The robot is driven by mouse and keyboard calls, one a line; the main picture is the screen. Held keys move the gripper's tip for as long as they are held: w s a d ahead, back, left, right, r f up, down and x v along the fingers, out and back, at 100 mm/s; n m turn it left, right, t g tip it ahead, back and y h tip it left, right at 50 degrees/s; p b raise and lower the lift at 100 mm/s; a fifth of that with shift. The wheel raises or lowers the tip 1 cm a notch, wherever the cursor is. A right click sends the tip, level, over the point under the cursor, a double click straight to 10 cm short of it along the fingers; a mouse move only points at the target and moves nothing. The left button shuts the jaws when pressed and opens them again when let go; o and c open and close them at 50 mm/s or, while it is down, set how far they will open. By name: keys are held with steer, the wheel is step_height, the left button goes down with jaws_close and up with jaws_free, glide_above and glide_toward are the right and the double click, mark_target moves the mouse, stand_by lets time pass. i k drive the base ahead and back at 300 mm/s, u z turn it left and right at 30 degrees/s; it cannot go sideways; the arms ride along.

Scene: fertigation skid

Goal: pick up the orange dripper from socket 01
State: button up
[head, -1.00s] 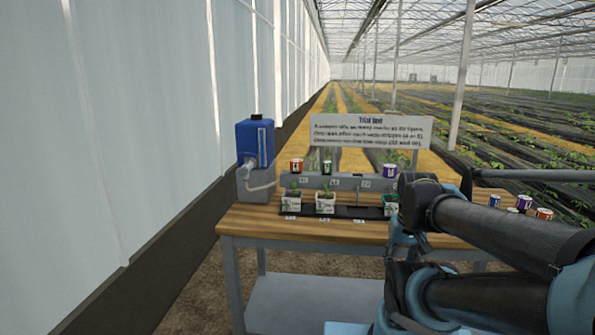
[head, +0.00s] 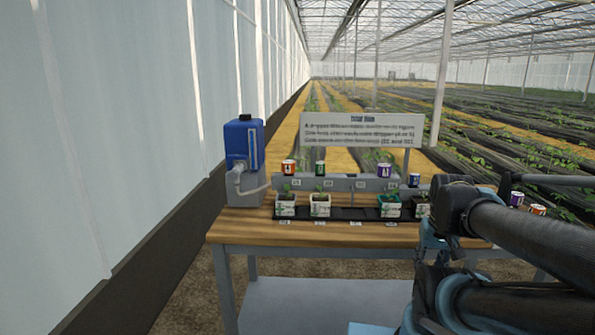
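The orange dripper (head: 289,167), a small cup shape with a white label, stands upright at the left end of the grey manifold rail (head: 345,185). The socket label (head: 296,184) below it appears to read 01. My arm is folded at the right of the head view, in front of the bench and well apart from the orange dripper. I cannot make out my gripper's fingers, so its opening does not show.
A green dripper (head: 320,168), a purple one (head: 384,170) and a blue one (head: 414,180) stand along the rail. Potted seedlings (head: 320,205) stand in front. A blue tank (head: 243,148) is left; a sign (head: 362,130) is behind. More drippers, including another orange one (head: 537,210), are right.

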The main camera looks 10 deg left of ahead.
mark_target(288, 165)
steer(key=k, duration=1.4)
steer(key=u, duration=0.4)
steer(key=i, duration=1)
